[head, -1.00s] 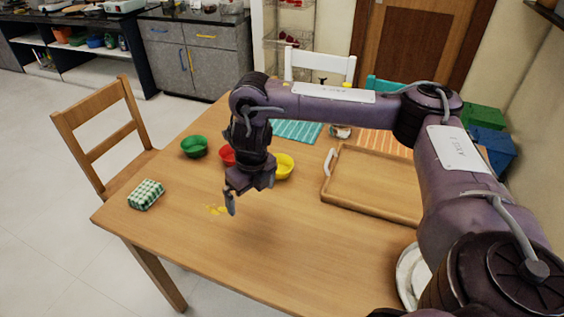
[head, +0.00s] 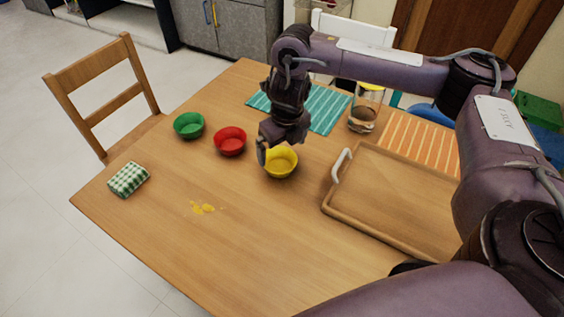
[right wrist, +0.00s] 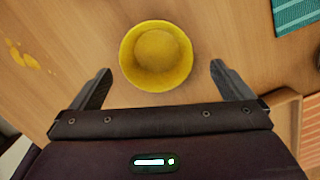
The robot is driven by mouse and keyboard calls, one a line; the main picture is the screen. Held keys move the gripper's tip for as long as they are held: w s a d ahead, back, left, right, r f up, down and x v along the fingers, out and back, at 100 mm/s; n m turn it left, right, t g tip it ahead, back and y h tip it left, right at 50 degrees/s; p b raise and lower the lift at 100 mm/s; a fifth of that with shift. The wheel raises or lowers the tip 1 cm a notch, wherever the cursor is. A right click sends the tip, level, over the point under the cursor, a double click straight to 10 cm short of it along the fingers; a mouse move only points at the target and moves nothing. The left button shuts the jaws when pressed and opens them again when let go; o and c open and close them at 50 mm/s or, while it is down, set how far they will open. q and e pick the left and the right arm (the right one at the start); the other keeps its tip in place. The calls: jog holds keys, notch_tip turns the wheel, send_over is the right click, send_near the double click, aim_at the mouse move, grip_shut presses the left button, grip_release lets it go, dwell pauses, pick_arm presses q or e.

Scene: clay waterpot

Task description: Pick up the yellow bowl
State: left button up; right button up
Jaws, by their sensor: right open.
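The yellow bowl (head: 282,165) stands upright on the wooden table, right of the red bowl. My right gripper (head: 272,150) is over its far left side in the head view, with one finger in front of the bowl's left edge. In the right wrist view, the yellow bowl (right wrist: 156,55) lies ahead of my right gripper (right wrist: 155,82). The two fingers are wide apart, one on each side of the bowl's near part, with nothing between them held. I cannot tell the exact height of the fingertips above the table. My left gripper is not in view.
A red bowl (head: 230,141) and a green bowl (head: 189,125) stand to the left. A wooden tray (head: 338,208) with a white handle lies to the right. A glass jar (head: 363,112) stands behind. A checkered cloth (head: 128,179) and a yellow spill (head: 203,208) are at the left.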

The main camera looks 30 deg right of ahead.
aim_at(278, 166)
jog(key=shift+a+f, duration=0.15)
jog(key=shift+f, duration=0.45)
jog(key=f, duration=0.3)
jog(key=shift+w+a+f+p, duration=0.1)
jog(key=shift+w+f+p, duration=0.2)
jog(key=shift+f, duration=0.25)
jog(key=c, duration=0.7)
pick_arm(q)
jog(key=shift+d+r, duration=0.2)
pick_arm(e)
jog(key=shift+c, duration=0.7)
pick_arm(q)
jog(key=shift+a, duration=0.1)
pick_arm(e)
jog(key=shift+w+r, duration=0.1)
